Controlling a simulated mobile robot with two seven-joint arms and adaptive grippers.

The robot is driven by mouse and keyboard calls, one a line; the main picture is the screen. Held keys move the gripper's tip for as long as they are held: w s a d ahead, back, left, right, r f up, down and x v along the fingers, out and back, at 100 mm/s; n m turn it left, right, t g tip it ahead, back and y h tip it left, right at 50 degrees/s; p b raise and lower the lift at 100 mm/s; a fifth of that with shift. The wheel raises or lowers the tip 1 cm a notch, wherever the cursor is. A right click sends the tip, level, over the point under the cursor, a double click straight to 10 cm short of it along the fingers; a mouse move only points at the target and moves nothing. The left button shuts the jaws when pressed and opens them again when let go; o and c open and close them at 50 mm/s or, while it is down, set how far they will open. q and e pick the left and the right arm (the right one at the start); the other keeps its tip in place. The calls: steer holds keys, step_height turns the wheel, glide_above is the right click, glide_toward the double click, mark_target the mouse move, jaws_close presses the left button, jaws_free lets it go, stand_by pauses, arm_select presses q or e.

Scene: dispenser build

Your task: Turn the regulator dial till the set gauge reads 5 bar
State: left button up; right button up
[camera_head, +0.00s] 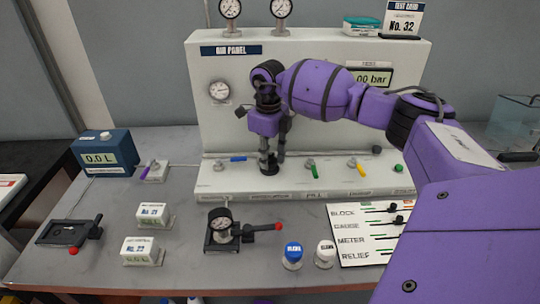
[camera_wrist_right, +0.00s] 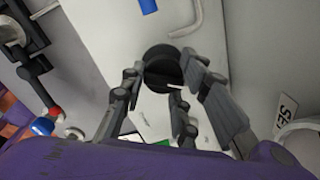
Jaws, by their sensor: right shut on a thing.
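The regulator dial is a black round knob (camera_head: 269,169) on the lower ledge of the white air panel (camera_head: 225,180). It also shows in the wrist view (camera_wrist_right: 160,58) between the fingers. My right gripper (camera_head: 271,156) points down from above and is shut on the dial, with fingers on both sides of it. A round white gauge (camera_head: 219,90) sits on the panel's upright face at left. In the wrist view a "SET" label (camera_wrist_right: 286,114) stands beside a gauge partly cut off at the edge. The needle is too small to read. My left gripper is out of view.
Blue, green and yellow valve levers (camera_head: 238,158) line the ledge. A blue meter box (camera_head: 104,152) stands at left.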

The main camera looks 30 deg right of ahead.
steer(key=shift+s+a+f, duration=0.25)
steer(key=shift+a+f, duration=0.05)
steer(key=shift+f, duration=0.15)
steer(key=o, duration=1)
steer(key=shift+r, duration=0.2)
steer(key=shift+w+d+r, duration=0.1)
steer(key=shift+r, duration=0.05)
steer(key=shift+r, duration=0.4)
step_height(320, 180, up, 11)
